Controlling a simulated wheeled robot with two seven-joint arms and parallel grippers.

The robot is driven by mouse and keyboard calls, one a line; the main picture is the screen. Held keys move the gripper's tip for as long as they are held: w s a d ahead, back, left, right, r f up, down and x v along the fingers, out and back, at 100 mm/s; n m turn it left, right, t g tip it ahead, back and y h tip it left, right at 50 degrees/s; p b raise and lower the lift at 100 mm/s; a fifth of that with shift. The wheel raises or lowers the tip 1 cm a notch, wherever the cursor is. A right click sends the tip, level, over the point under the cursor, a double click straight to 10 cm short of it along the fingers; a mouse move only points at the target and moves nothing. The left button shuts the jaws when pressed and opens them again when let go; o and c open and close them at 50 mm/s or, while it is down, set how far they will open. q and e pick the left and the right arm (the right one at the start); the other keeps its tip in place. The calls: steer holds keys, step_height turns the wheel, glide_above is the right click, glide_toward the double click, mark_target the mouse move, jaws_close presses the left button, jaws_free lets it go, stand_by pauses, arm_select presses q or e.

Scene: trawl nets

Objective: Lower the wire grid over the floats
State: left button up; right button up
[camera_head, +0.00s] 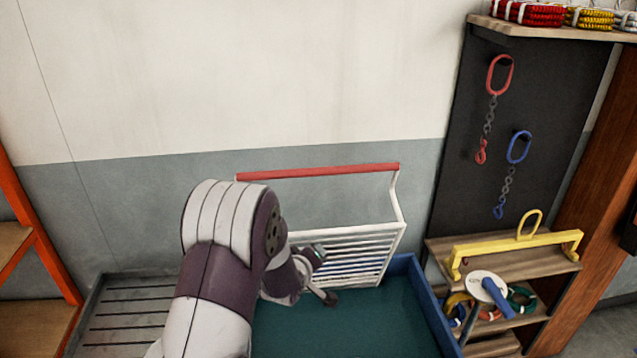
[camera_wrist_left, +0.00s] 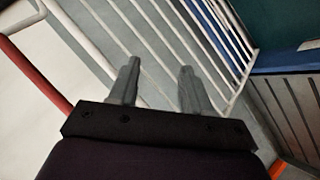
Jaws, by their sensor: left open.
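The white wire grid (camera_head: 350,253) stands raised and steep at the back of a blue-rimmed tank, with a red bar (camera_head: 318,171) along its top. Its white bars (camera_wrist_left: 223,45) and red bar (camera_wrist_left: 42,73) also show in the left wrist view. My left gripper (camera_head: 323,275) is open in front of the grid's slats, low on its left part. In the left wrist view its two fingers (camera_wrist_left: 158,75) are apart, with grid wires beyond them; contact cannot be told. No floats can be made out. My right gripper is out of view.
The tank's blue rim (camera_head: 433,306) surrounds a plain green area (camera_head: 350,325). A slatted grey surface (camera_head: 125,315) lies left of it. At right stand a wooden shelf with a yellow handle (camera_head: 515,245) and a board with hanging chains (camera_head: 489,110). An orange rack is at far left.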

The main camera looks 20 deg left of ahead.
arm_select(q)
step_height(320, 180, up, 8)
steer(key=n+t, duration=0.3)
steer(key=t, duration=0.1)
steer(key=n+t+y+p, duration=0.1)
steer(key=n+t, duration=0.3)
glide_toward(316, 175)
steer(key=shift+n, duration=0.3)
steer(key=w+p, duration=0.1)
steer(key=w, duration=0.2)
steer(key=w+a+r+p, duration=0.1)
steer(key=w+p, duration=0.1)
steer(key=w, duration=0.1)
steer(key=w+p, duration=0.2)
steer(key=w, duration=0.1)
steer(key=shift+w+a+r, duration=0.25)
steer(key=shift+w+r, duration=0.05)
steer(key=shift+w, duration=0.1)
steer(key=shift+w+a+p, duration=0.15)
steer(key=shift+w+p, duration=0.2)
steer(key=shift+w, duration=0.15)
steer(key=shift+s, duration=0.1)
steer(key=shift+c, duration=0.4)
jaws_close()
steer(key=shift+f, duration=0.1)
